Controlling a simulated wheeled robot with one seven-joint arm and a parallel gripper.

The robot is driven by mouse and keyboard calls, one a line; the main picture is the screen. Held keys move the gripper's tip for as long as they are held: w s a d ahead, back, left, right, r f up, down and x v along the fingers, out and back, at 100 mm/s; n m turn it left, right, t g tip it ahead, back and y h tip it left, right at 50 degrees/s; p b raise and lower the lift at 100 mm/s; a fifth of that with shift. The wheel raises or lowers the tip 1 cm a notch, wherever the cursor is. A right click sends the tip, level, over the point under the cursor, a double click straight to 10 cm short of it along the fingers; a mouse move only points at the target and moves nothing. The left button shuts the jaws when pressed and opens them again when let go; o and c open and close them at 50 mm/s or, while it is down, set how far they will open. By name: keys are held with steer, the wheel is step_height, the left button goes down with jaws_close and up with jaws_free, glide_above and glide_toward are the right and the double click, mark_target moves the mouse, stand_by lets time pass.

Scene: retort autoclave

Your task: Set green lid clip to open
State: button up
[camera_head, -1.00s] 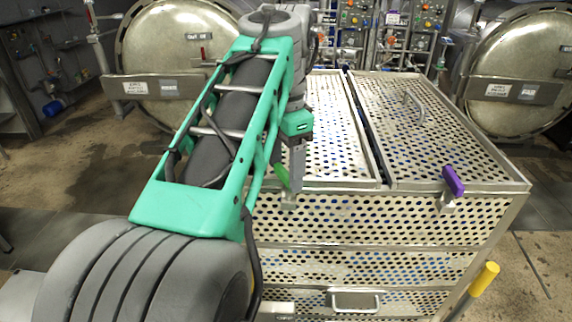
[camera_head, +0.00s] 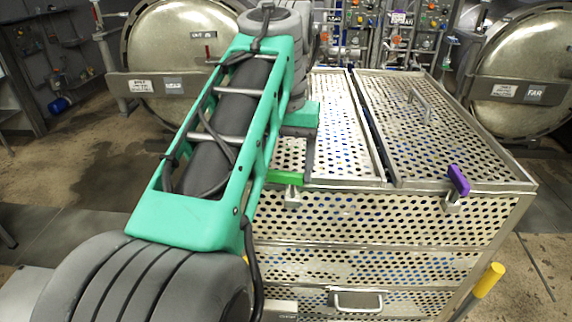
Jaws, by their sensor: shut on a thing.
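The green lid clip (camera_head: 284,178) sits at the top front edge of the perforated metal basket, on a small metal bracket (camera_head: 292,194). Its handle lies nearly level, sideways along the edge. My gripper (camera_head: 307,174) is at the right end of the clip, with a grey finger pointing down there. It is shut on the clip, though the contact is small in view and my arm hides part of the area to the left.
The perforated basket (camera_head: 370,215) has lids on top, one with a metal handle (camera_head: 419,106). A purple clip (camera_head: 458,180) stands tilted at its front right. A yellow-ended bar (camera_head: 488,280) is at lower right. Round autoclave doors stand behind; open floor lies left.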

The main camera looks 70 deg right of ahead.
mark_target(285, 173)
steer(key=shift+a+n, duration=0.1)
steer(key=shift+n, duration=0.7)
steer(key=o, duration=1.4)
steer(key=shift+c, duration=0.2)
step_height(285, 173, up, 8)
steer(key=shift+f, duration=0.1)
